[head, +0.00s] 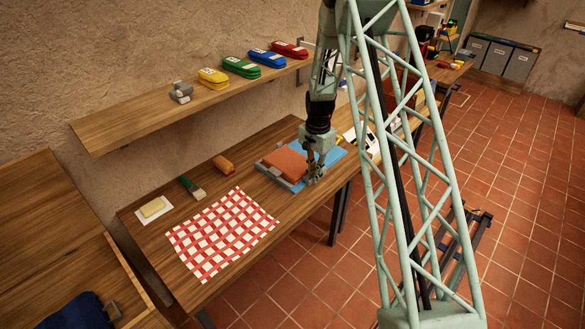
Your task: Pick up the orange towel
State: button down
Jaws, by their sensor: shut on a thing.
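An orange folded cloth (285,163), which looks like the orange towel, lies flat on a grey tray-like holder (270,173) towards the far part of the wooden table. My gripper (314,178) points down at the right edge of the cloth. It is shut on the orange towel's right edge, as far as this view shows. The fingertips are small here and the grip itself is partly hidden. A blue mat or cloth (333,155) lies beside and partly behind my gripper.
A red-and-white checked cloth (222,234) covers the table's near part. Nearby are a small orange-brown block (223,164), a green-handled brush (192,188) and a yellow bar on white (152,208). A wall shelf (150,118) above holds several coloured folded bundles.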

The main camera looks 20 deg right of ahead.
jog(key=shift+r, duration=0.15)
jog(key=shift+r, duration=1.7)
jog(key=s+a+b, duration=0.1)
jog(key=s+a, duration=0.2)
jog(key=s, duration=0.4)
jog(key=s+a+r+b, duration=0.1)
jog(key=s+a, duration=0.2)
jog(key=s, duration=0.4)
jog(key=shift+s+r, duration=0.15)
jog(key=shift+s, duration=0.2)
jog(key=shift+a, duration=0.1)
